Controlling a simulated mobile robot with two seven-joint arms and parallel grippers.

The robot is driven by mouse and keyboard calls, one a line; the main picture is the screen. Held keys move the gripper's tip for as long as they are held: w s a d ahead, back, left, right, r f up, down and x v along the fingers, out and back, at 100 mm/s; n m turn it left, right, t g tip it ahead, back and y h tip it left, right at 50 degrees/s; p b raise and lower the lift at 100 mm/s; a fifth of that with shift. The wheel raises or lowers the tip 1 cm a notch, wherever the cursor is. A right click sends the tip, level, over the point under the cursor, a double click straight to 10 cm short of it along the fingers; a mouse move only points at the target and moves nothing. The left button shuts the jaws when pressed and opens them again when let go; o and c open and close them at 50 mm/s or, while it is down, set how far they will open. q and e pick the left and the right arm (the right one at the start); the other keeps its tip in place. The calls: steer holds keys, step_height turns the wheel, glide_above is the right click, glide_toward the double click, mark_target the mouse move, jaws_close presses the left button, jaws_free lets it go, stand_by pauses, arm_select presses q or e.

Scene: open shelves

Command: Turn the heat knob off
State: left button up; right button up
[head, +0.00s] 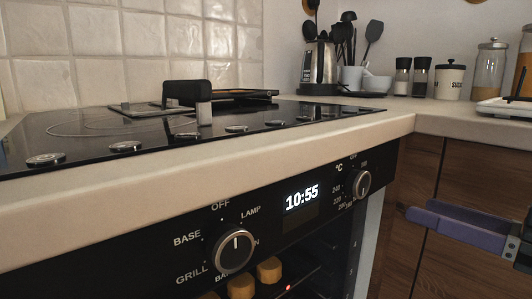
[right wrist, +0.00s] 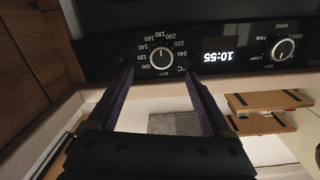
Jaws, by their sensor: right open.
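The heat knob (head: 362,184) is a round dark knob with a silver rim, at the right end of the black oven panel, ringed by temperature numbers. In the right wrist view the heat knob (right wrist: 162,58) appears upside down, just beyond and between the fingertips. Its mark seems to point away from OFF, though it is small. My right gripper (head: 420,211) is open and empty, to the right of the knob and apart from it. Its two purple fingers frame the knob in the right wrist view (right wrist: 158,82). My left gripper is not in view.
The mode knob (head: 234,247) sits left of the lit clock (head: 301,197). The countertop edge (head: 250,158) overhangs the panel. Wooden cabinets (head: 470,195) stand at right. A kettle (head: 320,65), jars and utensils stand at the back. Yellow round items (head: 269,270) show in the oven.

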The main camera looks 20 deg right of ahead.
mark_target(365, 183)
steer(key=b+x, duration=0.1)
steer(key=x, duration=0.1)
steer(key=b+x, duration=0.1)
steer(key=x, duration=0.2)
steer(key=r+b+x, duration=0.1)
steer(key=b+x, duration=0.1)
steer(key=x, duration=0.1)
steer(key=shift+w+a, duration=0.1)
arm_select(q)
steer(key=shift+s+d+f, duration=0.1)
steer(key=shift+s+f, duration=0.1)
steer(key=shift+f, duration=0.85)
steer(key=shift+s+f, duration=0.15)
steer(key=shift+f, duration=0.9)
arm_select(e)
steer(key=shift+w+a, duration=0.2)
steer(key=shift+w, duration=0.3)
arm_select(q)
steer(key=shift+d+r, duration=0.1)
arm_select(e)
jaws_close()
